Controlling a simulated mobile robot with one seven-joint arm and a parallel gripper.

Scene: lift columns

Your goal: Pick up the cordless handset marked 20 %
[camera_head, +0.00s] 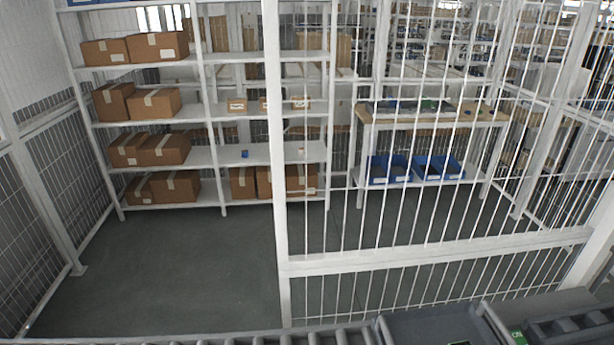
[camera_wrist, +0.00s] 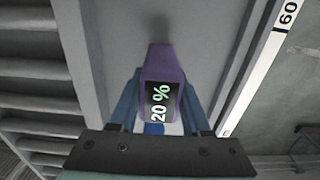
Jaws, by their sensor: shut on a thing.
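The cordless handset (camera_wrist: 161,72) marked 20 % is purple with a dark display and pale green figures. It shows in the wrist view, upright in the picture, between the two blue fingers of my gripper (camera_wrist: 160,105). The fingers are shut on its sides. A grey surface lies behind the handset; I cannot tell whether the handset touches it. My gripper and the handset do not show in the head view.
Grey rollers (camera_wrist: 30,70) line the left of the wrist view. A pale strip (camera_wrist: 262,68) marked 60 runs along the right. In the head view a white mesh fence (camera_head: 430,250) stands before shelves (camera_head: 210,155) with cardboard boxes and a table with blue bins (camera_head: 440,170).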

